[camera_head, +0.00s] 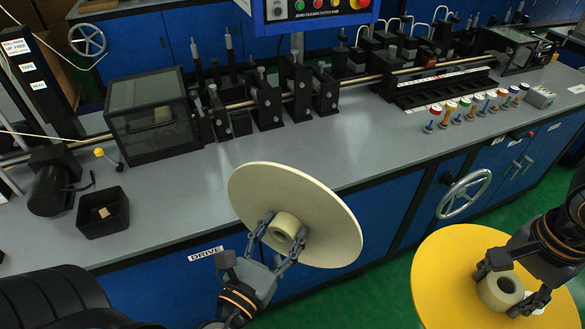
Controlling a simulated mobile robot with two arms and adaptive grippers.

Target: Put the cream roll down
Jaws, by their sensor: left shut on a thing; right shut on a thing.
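The cream roll (320,210) is a wide pale disc with a raised ring hub, in the middle of the head view. My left gripper (282,234) is shut on its hub and holds it tilted in front of the bench's near edge. My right gripper (505,290) is shut on the hub of a yellow roll (440,275) at the lower right, in front of the blue cabinets. The undersides of both rolls are hidden.
The grey bench top (365,150) is clear in its middle strip. A black bin (104,222) and a motor stand at left, beside a glass-sided box (150,112). Shafts and blocks line the back. Several coloured knobs and a handwheel (463,195) are at right.

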